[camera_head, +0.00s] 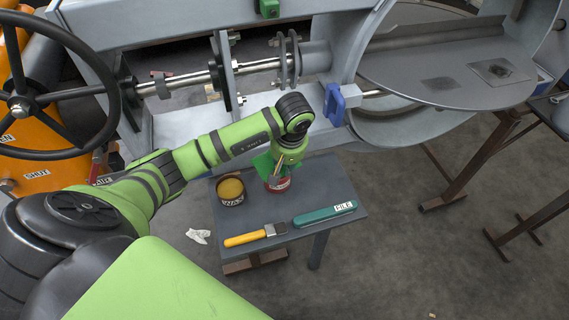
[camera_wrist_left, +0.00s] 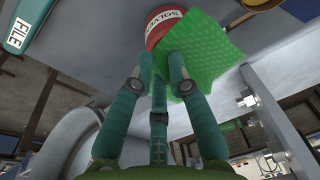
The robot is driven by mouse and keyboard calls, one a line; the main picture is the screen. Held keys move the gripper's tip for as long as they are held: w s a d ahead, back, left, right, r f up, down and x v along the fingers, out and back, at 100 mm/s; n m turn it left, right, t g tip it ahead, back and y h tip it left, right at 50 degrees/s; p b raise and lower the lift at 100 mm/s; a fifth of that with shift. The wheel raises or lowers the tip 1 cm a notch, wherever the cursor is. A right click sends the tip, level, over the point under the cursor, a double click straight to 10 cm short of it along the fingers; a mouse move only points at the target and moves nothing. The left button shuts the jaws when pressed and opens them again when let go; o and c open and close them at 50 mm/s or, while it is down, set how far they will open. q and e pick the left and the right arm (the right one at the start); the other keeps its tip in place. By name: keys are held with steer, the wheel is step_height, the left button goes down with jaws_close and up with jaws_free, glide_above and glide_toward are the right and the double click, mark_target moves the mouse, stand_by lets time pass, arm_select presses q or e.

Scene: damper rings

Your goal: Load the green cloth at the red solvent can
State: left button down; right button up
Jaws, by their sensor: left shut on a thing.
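The red solvent can (camera_head: 279,185) stands on the small grey table, partly hidden by my left gripper and the cloth. In the left wrist view the can (camera_wrist_left: 160,26) shows its SOLVENT label. The green cloth (camera_head: 262,165) hangs at my left gripper (camera_head: 279,170), just over the can. In the wrist view the cloth (camera_wrist_left: 209,52) is spread at the fingertips of the left gripper (camera_wrist_left: 165,75), against or right beside the can; I cannot tell if they touch. The left gripper is shut on the cloth. My right gripper is not in view.
A large machine with a blue clamp (camera_head: 334,104) stands behind. A black handwheel (camera_head: 25,105) is at left. A white scrap (camera_head: 198,236) lies on the floor.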

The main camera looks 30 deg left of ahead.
arm_select(q)
steer(key=shift+f+b, duration=0.35)
stand_by(0.7)
steer(key=shift+s+f+b, duration=0.1)
steer(key=shift+f+b, duration=0.15)
steer(key=shift+b, duration=0.15)
stand_by(1.6)
steer(key=shift+r+p, duration=0.6)
steer(key=shift+r, duration=0.3)
steer(key=shift+r+p, duration=1.4)
steer(key=shift+r, duration=1.25)
steer(key=shift+f, duration=0.1)
